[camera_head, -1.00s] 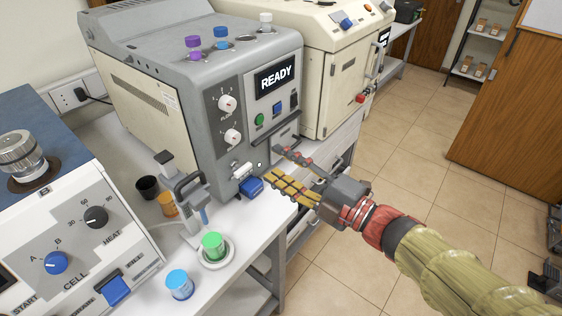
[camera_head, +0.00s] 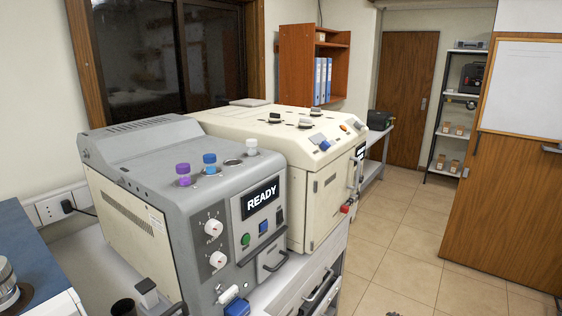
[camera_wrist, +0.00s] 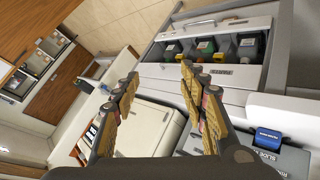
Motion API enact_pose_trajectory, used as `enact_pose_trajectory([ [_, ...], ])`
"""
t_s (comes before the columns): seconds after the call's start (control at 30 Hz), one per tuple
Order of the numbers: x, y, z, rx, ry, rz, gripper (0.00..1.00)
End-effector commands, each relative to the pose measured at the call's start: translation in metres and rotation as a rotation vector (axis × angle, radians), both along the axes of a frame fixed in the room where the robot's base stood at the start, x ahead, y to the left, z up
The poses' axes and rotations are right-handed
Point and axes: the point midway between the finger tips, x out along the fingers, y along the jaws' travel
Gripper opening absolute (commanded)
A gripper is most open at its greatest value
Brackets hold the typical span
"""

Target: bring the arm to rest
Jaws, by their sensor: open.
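My gripper (camera_wrist: 160,108) shows in the wrist view with its two padded fingers spread apart and nothing between them. Behind the fingers in that view are a cream machine and an open drawer (camera_wrist: 195,70) holding several dark bottles. My gripper and arm are out of the head view. The grey machine (camera_head: 150,215) with the READY display (camera_head: 261,197) stands at left centre in the head view. It carries purple, blue and white capped vials on its top.
A cream machine (camera_head: 305,190) stands behind the grey one on the bench. Tiled floor (camera_head: 395,235) lies open to the right.

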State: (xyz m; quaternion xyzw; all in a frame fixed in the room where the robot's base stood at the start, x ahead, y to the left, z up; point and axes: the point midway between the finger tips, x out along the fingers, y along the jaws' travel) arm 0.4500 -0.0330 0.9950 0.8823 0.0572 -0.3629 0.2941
Motion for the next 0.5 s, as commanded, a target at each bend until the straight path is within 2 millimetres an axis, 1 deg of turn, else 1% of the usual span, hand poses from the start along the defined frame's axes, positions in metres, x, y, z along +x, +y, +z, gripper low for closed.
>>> enact_pose_trajectory([
  [0.03,-0.018,-0.006,0.005,0.044,0.049,-0.076,0.43],
  [0.07,-0.031,-0.009,0.005,0.075,0.084,-0.125,0.43],
  [0.1,-0.047,-0.01,0.005,0.114,0.129,-0.184,0.43],
  [0.13,-0.059,-0.01,0.006,0.144,0.162,-0.224,0.43],
  [0.23,-0.097,-0.004,0.012,0.238,0.258,-0.331,0.43],
  [0.3,-0.122,0.005,0.02,0.301,0.314,-0.387,0.43],
  [0.37,-0.14,0.014,0.032,0.355,0.351,-0.42,0.43],
  [0.4,-0.15,0.021,0.042,0.388,0.368,-0.431,0.43],
  [0.43,-0.155,0.026,0.05,0.411,0.371,-0.434,0.43],
  [0.5,-0.156,0.033,0.07,0.447,0.343,-0.426,0.43],
])
